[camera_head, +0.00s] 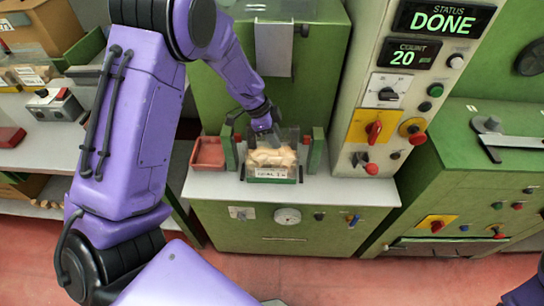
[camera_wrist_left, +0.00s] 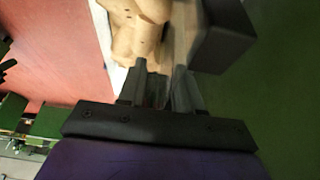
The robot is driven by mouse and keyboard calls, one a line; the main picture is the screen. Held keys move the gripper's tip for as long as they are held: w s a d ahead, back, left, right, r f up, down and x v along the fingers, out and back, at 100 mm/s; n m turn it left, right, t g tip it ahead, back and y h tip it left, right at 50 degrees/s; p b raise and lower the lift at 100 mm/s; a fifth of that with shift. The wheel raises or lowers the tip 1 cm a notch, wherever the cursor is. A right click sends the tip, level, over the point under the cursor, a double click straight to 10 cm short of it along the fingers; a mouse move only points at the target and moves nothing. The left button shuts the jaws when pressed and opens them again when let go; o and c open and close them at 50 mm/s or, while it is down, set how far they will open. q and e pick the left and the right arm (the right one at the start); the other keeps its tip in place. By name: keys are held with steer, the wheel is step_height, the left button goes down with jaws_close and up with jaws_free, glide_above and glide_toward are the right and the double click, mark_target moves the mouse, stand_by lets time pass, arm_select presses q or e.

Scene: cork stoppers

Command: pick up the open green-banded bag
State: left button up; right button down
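The bag (camera_head: 268,157) is clear, filled with tan corks, and stands upright between green side posts in the head view. Its front carries a white label and a green band, and its clear top sticks up. My left gripper (camera_head: 264,134) points down at the bag's top from behind. In the left wrist view, corks (camera_wrist_left: 138,30) show just beyond the fingers of my left gripper (camera_wrist_left: 160,72). The fingers stand a little apart, with something greyish and see-through between them. Whether they touch the bag's film is unclear. My right gripper is out of view.
A red tray (camera_head: 208,154) sits left of the bag on the pale ledge (camera_head: 340,190). A control column (camera_head: 400,80) with a lit display reading DONE and count 20 rises at the right. A green machine housing stands close behind the bag.

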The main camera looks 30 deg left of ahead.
arm_select(q)
jaws_close()
stand_by(1.5)
